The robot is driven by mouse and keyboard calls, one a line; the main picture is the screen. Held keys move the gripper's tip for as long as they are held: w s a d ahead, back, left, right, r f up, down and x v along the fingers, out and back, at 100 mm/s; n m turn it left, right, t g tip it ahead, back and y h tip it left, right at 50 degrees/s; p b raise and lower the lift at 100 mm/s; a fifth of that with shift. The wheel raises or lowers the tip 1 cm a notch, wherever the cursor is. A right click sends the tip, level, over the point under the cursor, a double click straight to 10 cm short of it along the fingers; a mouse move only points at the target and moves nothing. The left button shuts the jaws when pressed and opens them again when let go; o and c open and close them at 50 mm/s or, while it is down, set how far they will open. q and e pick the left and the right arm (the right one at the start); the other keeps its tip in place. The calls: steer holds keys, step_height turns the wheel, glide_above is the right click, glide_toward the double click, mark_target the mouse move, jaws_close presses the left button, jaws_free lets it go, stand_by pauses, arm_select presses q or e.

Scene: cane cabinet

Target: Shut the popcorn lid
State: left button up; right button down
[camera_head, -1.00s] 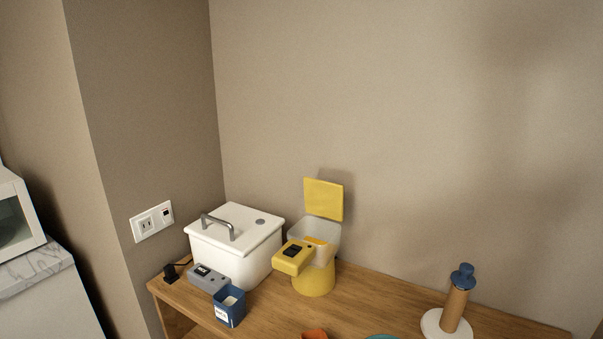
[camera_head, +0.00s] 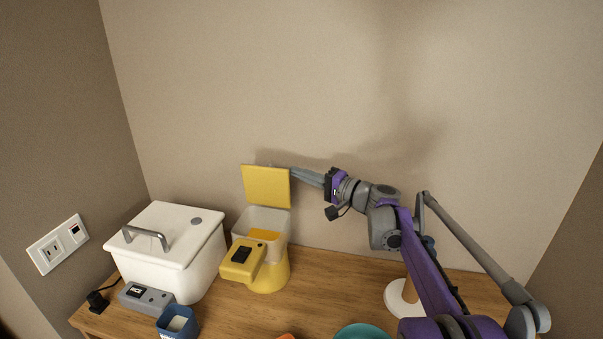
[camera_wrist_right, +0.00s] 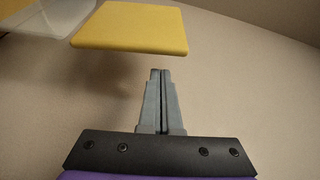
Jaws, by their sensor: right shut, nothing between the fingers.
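The yellow popcorn machine (camera_head: 270,275) stands on the wooden cabinet top. Its yellow lid (camera_head: 266,187) is open and stands upright behind the clear bowl (camera_head: 262,222). In the right wrist view the lid (camera_wrist_right: 130,27) is just beyond the fingertips. My right gripper (camera_head: 284,170) reaches in from the right, with its tips at the lid's upper right edge, partly behind it. In the right wrist view the right gripper (camera_wrist_right: 158,75) is shut and empty. I cannot tell whether it touches the lid. My left gripper is not in view.
A white rice cooker (camera_head: 165,250) with a grey handle stands left of the machine. A blue cup (camera_head: 178,324) is in front of it. A teal dish (camera_head: 361,332) lies at the front edge of view. A paper-towel holder (camera_head: 398,300) stands at right, partly behind my arm.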

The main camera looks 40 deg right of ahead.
mark_target(269, 183)
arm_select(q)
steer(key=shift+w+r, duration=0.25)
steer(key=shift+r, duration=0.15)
arm_select(e)
steer(key=x, duration=0.6)
steer(key=shift+w+a, duration=0.1)
steer(key=shift+w, duration=0.15)
arm_select(q)
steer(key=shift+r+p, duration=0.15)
steer(key=shift+p, duration=0.2)
arm_select(e)
steer(key=shift+s, duration=0.1)
